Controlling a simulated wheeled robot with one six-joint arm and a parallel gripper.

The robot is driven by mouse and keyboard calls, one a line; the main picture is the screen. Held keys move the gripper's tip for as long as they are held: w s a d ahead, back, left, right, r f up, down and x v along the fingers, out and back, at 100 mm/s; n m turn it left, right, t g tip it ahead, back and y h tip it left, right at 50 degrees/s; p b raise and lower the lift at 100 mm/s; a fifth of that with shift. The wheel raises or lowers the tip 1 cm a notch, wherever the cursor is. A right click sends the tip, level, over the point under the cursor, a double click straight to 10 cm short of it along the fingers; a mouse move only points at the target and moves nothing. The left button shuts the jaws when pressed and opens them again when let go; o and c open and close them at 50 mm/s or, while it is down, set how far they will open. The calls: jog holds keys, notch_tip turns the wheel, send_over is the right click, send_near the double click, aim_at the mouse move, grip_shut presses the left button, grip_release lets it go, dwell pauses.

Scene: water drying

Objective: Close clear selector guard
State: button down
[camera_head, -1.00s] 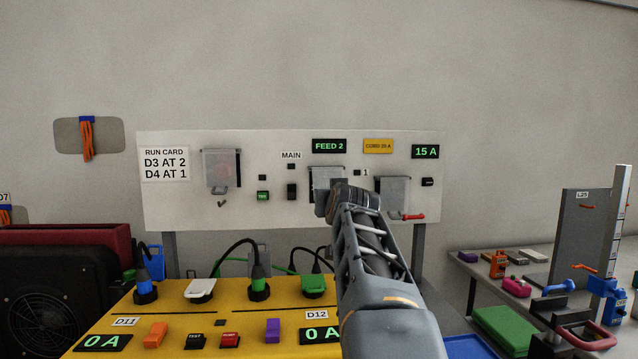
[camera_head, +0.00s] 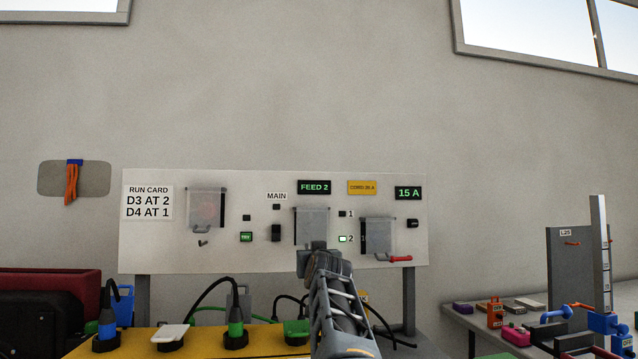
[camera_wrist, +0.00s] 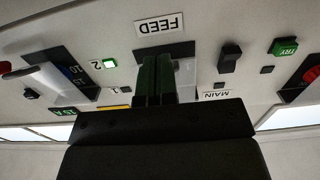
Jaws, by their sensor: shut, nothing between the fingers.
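The clear selector guard (camera_head: 311,226) is a smoky see-through flap under the green FEED 2 display (camera_head: 314,187), in the middle of the white panel. It hangs over the selector in the head view, but I cannot tell whether it lies fully flat. My gripper (camera_head: 318,246) is in front of the guard's lower edge and hides part of it. In the wrist view, which is upside down, the gripper (camera_wrist: 167,62) is shut and empty, its fingers side by side by the FEED label (camera_wrist: 168,25). The fingers hide most of the selector there, and contact with the guard is unclear.
Similar clear guards hang on the left (camera_head: 207,208) and right (camera_head: 377,236) of the panel. A red handle (camera_head: 400,258) sticks out below the right one. A yellow bench (camera_head: 135,345) with plugs and cables stands below. A side table (camera_head: 465,318) with tools is at right.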

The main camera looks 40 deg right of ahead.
jog(key=shift+w+d, duration=0.15)
dwell(0.5)
jog(key=v, duration=1.4)
jog(key=shift+b, duration=0.35)
